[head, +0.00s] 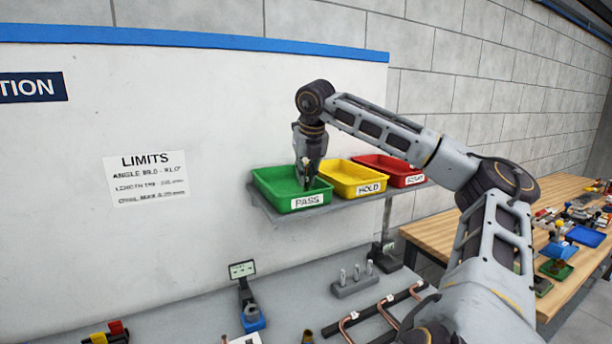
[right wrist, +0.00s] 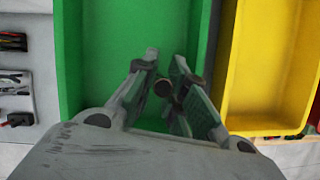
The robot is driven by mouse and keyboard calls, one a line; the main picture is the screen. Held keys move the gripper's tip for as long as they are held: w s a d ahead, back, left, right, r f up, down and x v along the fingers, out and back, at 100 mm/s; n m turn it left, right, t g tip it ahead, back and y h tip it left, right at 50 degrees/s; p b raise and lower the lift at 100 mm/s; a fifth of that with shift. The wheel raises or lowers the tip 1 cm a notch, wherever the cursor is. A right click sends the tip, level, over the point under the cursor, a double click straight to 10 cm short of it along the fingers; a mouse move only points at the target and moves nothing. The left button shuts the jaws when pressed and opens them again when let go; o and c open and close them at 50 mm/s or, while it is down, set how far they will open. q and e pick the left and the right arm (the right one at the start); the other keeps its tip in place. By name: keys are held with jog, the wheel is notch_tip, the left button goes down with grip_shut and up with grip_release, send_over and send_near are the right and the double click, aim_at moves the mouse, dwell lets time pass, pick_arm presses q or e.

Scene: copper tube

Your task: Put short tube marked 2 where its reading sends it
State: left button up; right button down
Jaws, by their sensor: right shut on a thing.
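My right gripper (head: 307,178) points down over the green tray labelled PASS (head: 292,203). In the right wrist view the gripper (right wrist: 165,90) is shut on a short tube (right wrist: 163,88), seen end-on as a small brownish disc between the fingertips. The green tray (right wrist: 100,40) lies beneath it. I cannot read a mark on the tube, or tell whether its lower end touches the tray floor. The yellow HOLD tray (head: 352,180) and a red tray (head: 392,172) stand to the right. My left gripper is not in view.
The trays sit on a shelf above the grey bench. On the bench are a small display stand (head: 243,270), a block with short pale pegs (head: 355,285) and bent copper tubes (head: 386,312). A LIMITS sheet (head: 147,178) hangs on the board. A cluttered wooden table (head: 430,238) stands right.

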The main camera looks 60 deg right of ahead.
jog(key=shift+f, duration=0.1)
jog(key=c, duration=1.5)
grip_release()
jog(key=shift+o, duration=0.2)
jog(key=v, duration=1.2)
jog(key=shift+p, duration=0.45)
jog(key=shift+w+d, duration=0.15)
jog(key=shift+w, duration=0.05)
